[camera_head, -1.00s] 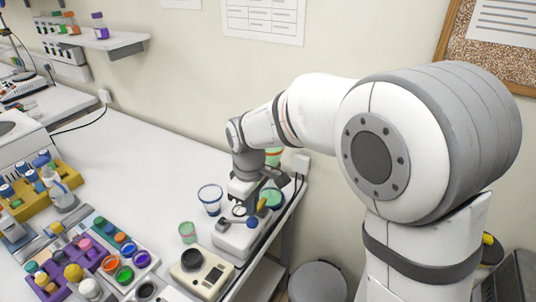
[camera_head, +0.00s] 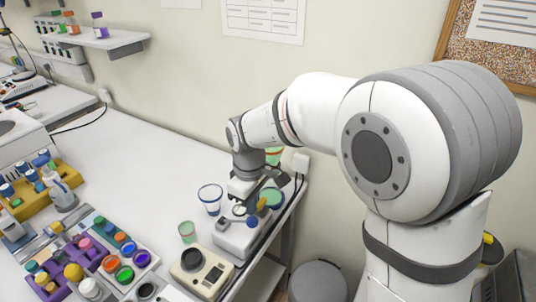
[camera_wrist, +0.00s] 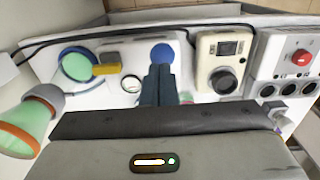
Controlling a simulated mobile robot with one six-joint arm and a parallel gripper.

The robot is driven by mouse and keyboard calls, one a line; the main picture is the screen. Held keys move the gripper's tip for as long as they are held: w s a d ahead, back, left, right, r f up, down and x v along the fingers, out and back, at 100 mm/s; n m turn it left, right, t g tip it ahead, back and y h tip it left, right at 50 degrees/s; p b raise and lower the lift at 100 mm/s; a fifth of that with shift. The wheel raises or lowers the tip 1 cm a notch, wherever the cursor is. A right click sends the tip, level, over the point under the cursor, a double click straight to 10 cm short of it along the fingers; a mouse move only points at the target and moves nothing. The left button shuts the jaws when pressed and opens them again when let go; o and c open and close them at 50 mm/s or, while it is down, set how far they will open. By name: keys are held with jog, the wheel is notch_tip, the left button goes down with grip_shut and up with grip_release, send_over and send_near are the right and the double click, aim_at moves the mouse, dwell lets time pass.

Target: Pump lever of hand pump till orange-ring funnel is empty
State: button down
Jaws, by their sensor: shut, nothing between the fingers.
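The hand pump (camera_head: 232,238) is a white block at the right end of the bench. I cannot tell which part is the lever. My gripper (camera_wrist: 158,88) is shut and empty, its fingers pointing at the blue knob; whether they touch is unclear. The orange-ring funnel (camera_wrist: 24,124) is at the lower left of the wrist view. It is partly hidden behind my arm in the head view (camera_head: 273,155); its contents are unclear.
A cream meter with a black dial (camera_head: 201,273) stands beside the pump. A blue-rimmed beaker (camera_head: 211,199) and a small green cup (camera_head: 187,232) are left of it. A purple rack (camera_head: 72,262) with coloured caps fills the front left. The bench middle is clear.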

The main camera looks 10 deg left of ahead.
aim_at(257, 220)
jog(key=shift+f, duration=0.2)
jog(key=shift+f+b, duration=0.75)
jog(key=shift+f, duration=0.05)
jog(key=shift+s+d+f+b, duration=0.15)
jog(key=shift+d+f+b, duration=0.2)
jog(key=shift+f+b, duration=0.25)
jog(key=shift+f, duration=0.1)
jog(key=shift+s+d+f+b, duration=0.1)
jog(key=shift+d+f+b, duration=0.15)
jog(key=shift+f+b, duration=0.35)
jog(key=shift+f, duration=0.2)
jog(key=shift+s+d+f+b, duration=0.1)
jog(key=shift+d+f+b, duration=0.1)
jog(key=shift+f+b, duration=0.4)
jog(key=shift+f, duration=0.1)
